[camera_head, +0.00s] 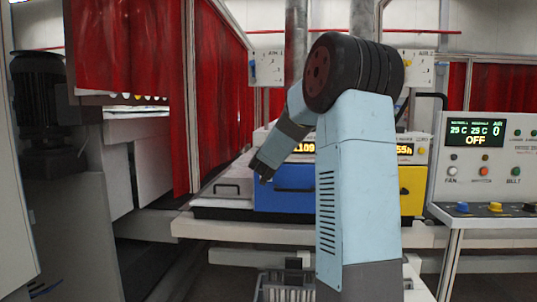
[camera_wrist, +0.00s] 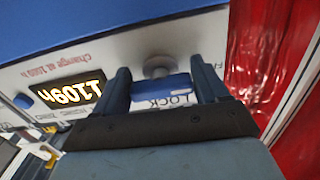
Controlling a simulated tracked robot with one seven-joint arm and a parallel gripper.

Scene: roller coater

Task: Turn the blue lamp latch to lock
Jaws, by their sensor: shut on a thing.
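The blue latch (camera_wrist: 162,88) shows in the wrist view as a short blue bar below a round grey pivot (camera_wrist: 158,68). It lies between the two fingers of my gripper (camera_wrist: 160,74), which is shut on it. The printed word LOCK (camera_wrist: 178,99) shows just below the bar, partly covered. The white panel (camera_wrist: 110,55) around it carries a lit counter (camera_wrist: 72,92), seen upside down. In the head view my gripper (camera_head: 262,172) points down near the blue lamp drawer (camera_head: 285,201). The latch itself is hidden there.
A yellow drawer (camera_head: 412,190) is partly behind my arm. A control console (camera_head: 485,160) with a display reading OFF stands at the right. Red curtains (camera_head: 205,110) hang at the left, and one (camera_wrist: 262,50) is close by in the wrist view.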

